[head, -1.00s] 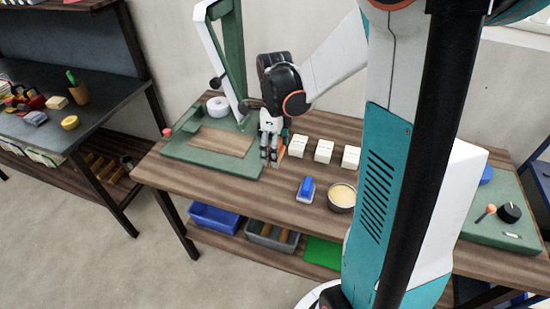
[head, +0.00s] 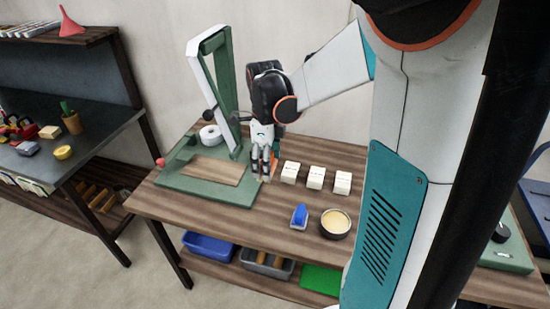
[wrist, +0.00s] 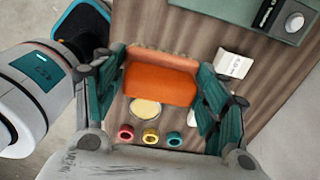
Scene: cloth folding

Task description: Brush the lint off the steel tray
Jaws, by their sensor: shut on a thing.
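My gripper (head: 263,170) is low over the wooden bench, beside the right edge of the green base. In the wrist view, my gripper (wrist: 163,72) has its fingers on both sides of an orange brush-like block (wrist: 162,84) and is shut on it. A paler, ragged strip runs along the block's far edge. In the head view only a small orange bit of it shows by the fingertips. I cannot make out a steel tray or any lint in these frames.
Three white blocks (head: 315,177) stand right of my gripper. A blue-topped item (head: 299,216) and a bowl of pale contents (head: 335,223) are nearer the front. The green base (head: 176,181) carries a brown board and an upright frame. A white roll (head: 210,135) lies behind.

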